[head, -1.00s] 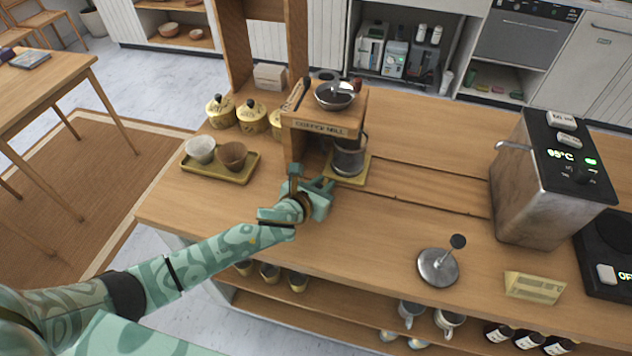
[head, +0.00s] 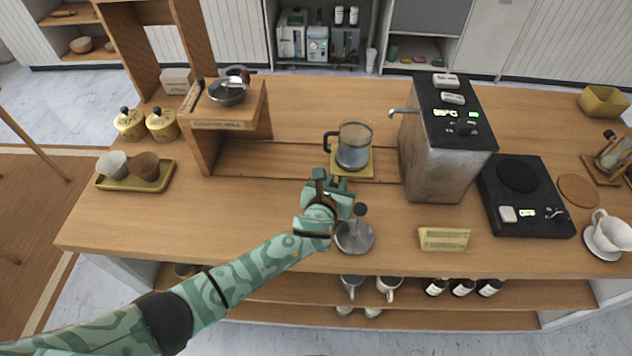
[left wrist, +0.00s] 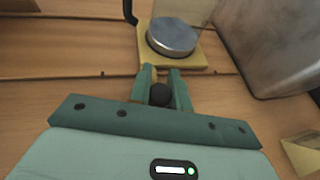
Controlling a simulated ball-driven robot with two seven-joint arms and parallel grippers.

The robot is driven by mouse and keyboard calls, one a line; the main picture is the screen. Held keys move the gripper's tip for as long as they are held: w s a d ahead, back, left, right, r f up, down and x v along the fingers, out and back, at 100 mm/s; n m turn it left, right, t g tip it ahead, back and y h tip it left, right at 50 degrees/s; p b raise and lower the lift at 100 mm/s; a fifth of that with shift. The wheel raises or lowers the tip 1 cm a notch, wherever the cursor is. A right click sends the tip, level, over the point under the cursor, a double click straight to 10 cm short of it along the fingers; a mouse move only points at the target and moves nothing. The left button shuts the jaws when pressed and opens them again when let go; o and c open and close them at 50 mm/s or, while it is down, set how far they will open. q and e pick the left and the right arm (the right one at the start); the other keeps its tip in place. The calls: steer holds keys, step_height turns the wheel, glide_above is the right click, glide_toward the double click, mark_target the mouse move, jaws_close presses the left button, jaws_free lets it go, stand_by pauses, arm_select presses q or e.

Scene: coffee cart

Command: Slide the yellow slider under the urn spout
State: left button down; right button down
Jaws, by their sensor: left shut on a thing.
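The yellow slider (head: 367,165) sits in the groove of the counter, left of the urn (head: 445,150). A glass jug (head: 354,146) with a dark handle stands on it. The urn spout (head: 402,111) points left, and its tip is a little right of the jug. My left gripper (head: 328,184) is at the slider's front edge. In the left wrist view its fingers (left wrist: 162,88) are shut on a dark round knob (left wrist: 160,95) in front of the slider plate (left wrist: 188,63). My right gripper is not in view.
A metal tamper (head: 354,237) stands close beside my left gripper. A yellow card (head: 444,239) is in front of the urn, and a black scale (head: 527,195) is right of it. The coffee mill (head: 228,105) stands at the left. The groove (head: 275,160) between mill and slider is clear.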

mark_target(353, 175)
arm_select(q)
steer(key=shift+d, duration=1.05)
steer(key=shift+s+d, duration=0.1)
steer(key=shift+d, duration=0.35)
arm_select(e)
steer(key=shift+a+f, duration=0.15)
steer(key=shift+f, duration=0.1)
arm_select(q)
steer(key=c, duration=1.3)
jaws_free()
steer(key=p+v, duration=0.2)
steer(key=v, duration=0.1)
steer(key=shift+s+a+r, duration=0.1)
steer(key=shift+s+r, duration=0.1)
steer(key=s+a, duration=0.1)
steer(key=s, duration=0.2)
steer(key=s+a+p, duration=0.1)
steer(key=s, duration=0.3)
steer(key=s+a, duration=0.1)
steer(key=s, duration=0.3)
steer(key=shift+a+f, duration=0.2)
steer(key=shift+f, duration=0.05)
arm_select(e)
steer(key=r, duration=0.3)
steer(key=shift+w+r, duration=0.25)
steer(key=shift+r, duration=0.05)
